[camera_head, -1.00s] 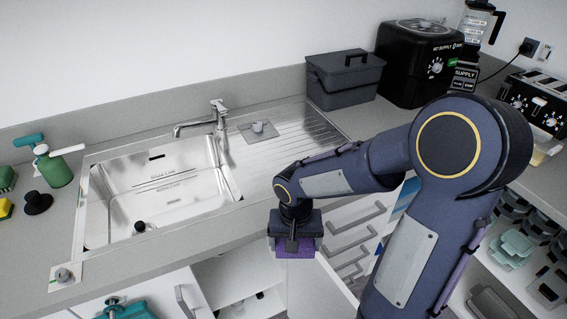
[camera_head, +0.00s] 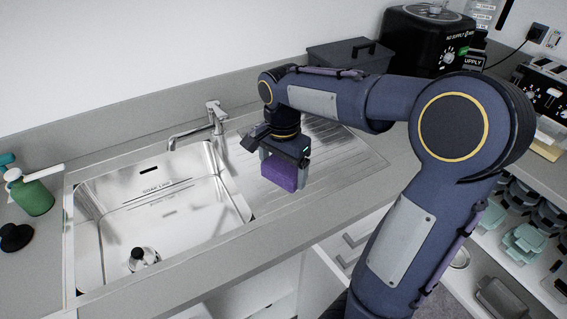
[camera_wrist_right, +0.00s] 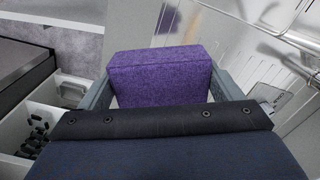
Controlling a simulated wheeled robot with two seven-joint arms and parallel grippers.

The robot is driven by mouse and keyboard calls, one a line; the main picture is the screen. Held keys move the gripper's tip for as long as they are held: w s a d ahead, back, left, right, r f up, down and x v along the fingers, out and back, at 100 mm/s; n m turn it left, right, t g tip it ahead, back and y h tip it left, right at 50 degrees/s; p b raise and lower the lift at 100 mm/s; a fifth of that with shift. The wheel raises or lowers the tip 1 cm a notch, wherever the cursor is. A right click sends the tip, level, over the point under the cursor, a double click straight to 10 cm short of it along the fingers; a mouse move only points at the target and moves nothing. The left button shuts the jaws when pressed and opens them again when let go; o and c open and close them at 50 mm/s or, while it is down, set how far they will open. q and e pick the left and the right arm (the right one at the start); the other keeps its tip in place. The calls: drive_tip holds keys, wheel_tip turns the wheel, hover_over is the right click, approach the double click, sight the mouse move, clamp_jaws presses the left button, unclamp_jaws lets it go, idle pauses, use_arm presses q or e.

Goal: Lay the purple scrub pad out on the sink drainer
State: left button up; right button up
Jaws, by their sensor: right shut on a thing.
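The purple scrub pad (camera_head: 280,171) is a thick block held in my right gripper (camera_head: 284,165), which is shut on it. In the head view the pad hangs below the gripper, over the ribbed metal sink drainer (camera_head: 345,150) to the right of the basin. I cannot tell whether its lower edge touches the drainer. In the right wrist view the pad (camera_wrist_right: 160,75) sits between the two grey fingers, with drainer ribs behind it at right. My left gripper is not in view.
The sink basin (camera_head: 160,215) is left of the drainer, with a tap (camera_head: 212,120) behind. A dark lidded box (camera_head: 340,55) and a black appliance (camera_head: 425,45) stand at the back. A green spray bottle (camera_head: 32,196) is at far left.

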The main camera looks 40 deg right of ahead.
drive_tip(key=w+d+f+p, duration=0.1)
drive_tip(key=w+d+f, duration=0.2)
drive_tip(key=w+d+f+p, duration=0.1)
drive_tip(key=w+d+f, duration=0.1)
drive_tip(key=d+f, duration=0.1)
drive_tip(key=w+d+f+p, duration=0.1)
drive_tip(key=w+d+f, duration=0.2)
drive_tip(key=d, duration=0.1)
drive_tip(key=shift+w, duration=0.35)
drive_tip(key=shift+w+d+f, duration=0.15)
drive_tip(key=shift+w+f, duration=0.05)
drive_tip(key=shift+f, duration=0.15)
wheel_tip(320, 180, down, 3)
drive_tip(key=shift+f+p, duration=0.1)
drive_tip(key=shift+p, duration=0.3)
